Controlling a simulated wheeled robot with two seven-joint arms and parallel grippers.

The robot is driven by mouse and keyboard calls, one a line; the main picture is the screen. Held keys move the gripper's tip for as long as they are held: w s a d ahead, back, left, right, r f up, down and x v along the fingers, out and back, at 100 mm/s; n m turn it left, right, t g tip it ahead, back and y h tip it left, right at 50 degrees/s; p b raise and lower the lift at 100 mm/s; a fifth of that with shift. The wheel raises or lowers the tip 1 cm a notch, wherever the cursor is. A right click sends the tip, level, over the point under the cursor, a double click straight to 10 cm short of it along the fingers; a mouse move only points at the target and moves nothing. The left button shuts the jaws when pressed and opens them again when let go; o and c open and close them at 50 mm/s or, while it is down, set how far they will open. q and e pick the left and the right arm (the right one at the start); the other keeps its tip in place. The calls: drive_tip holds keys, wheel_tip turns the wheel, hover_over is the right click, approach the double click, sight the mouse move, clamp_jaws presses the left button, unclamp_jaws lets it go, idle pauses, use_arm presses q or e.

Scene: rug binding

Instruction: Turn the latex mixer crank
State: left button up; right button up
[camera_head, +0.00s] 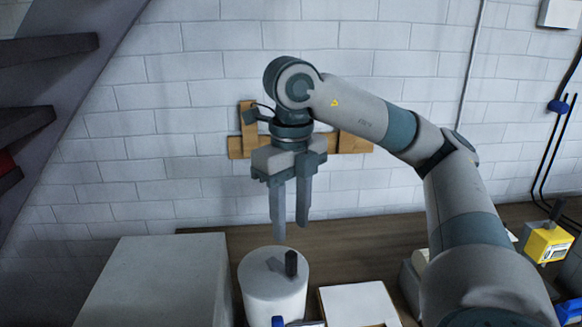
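The latex mixer (272,295) is a pale round drum standing near the bottom middle of the head view. Its crank shows as a short dark upright handle (291,263) on the lid, with a darker arm lying flat beside it. My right gripper (290,225) points straight down above the mixer. Its two fingers are apart with nothing between them, and their tips appear a little above the crank handle. My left gripper is out of view.
A large grey box (155,285) stands left of the mixer. A white flat-topped block (357,306) is at its right. A yellow device (547,243) sits at the far right. The wooden bench (375,235) is clear behind, against a white brick wall.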

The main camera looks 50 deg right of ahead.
wheel_tip(320, 180, up, 9)
drive_tip(key=p, duration=0.2)
drive_tip(key=shift+p, duration=0.3)
drive_tip(key=shift+r, duration=0.1)
idle(0.8)
